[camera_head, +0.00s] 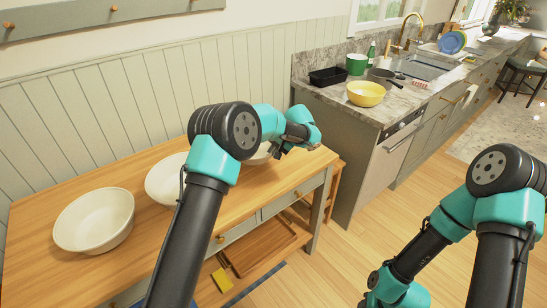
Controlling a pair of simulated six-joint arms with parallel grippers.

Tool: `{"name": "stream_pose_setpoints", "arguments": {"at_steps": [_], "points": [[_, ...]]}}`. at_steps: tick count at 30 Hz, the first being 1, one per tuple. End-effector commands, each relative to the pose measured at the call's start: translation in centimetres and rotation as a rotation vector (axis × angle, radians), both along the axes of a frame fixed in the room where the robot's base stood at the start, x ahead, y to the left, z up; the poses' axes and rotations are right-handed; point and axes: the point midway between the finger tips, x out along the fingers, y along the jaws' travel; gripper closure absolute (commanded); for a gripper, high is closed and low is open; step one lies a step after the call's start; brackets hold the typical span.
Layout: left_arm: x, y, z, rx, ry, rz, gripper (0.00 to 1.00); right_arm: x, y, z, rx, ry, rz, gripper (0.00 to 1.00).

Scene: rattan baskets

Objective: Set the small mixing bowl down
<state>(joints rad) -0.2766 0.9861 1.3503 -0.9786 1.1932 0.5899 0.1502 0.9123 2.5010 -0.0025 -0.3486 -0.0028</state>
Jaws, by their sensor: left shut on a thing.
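The small mixing bowl (260,157) is a white bowl at the right end of the wooden table, mostly hidden behind my left arm. My left gripper (279,150) is at its right side, shut on its rim. I cannot tell whether the bowl's base touches the tabletop. My right arm comes in at the lower right, and its gripper is out of view below the picture's edge.
The wooden table (150,248) also carries a large white bowl (96,222) at left and a medium white bowl (163,181) in the middle. A counter (395,100) at right holds a yellow bowl (366,95), a black tray (328,77) and a green pot (356,64).

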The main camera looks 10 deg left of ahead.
Motion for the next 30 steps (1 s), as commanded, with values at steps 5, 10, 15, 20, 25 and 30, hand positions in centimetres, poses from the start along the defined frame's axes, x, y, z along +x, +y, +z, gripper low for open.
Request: {"name": "stream_pose_setpoints", "arguments": {"at_steps": [5, 10, 15, 20, 25, 30], "points": [[0.0, 0.0, -2.4, 0.002, 0.001, 0.0, 1.0, 0.0, 0.0, 0.0, 0.0, 0.0, 0.0, 0.64], [0.0, 0.0, -3.4, 0.001, -0.003, 0.001, 1.0, 0.0, 0.0, 0.0, 0.0, 0.0, 0.0, 0.64], [0.0, 0.0, -3.4, 0.0, -0.003, 0.001, 1.0, 0.0, 0.0, 0.0, 0.0, 0.0, 0.0, 0.64], [0.0, 0.0, -3.6, 0.001, -0.002, 0.0, 1.0, 0.0, 0.0, 0.0, 0.0, 0.0, 0.0, 0.64], [0.0, 0.0, -3.8, 0.0, -0.001, 0.001, 0.84, 0.0, 0.0, 0.0, 0.0, 0.0, 0.0, 0.64], [0.0, 0.0, -3.8, 0.0, -0.001, 0.001, 0.68, 0.0, 0.0, 0.0, 0.0, 0.0, 0.0, 0.64]]}}
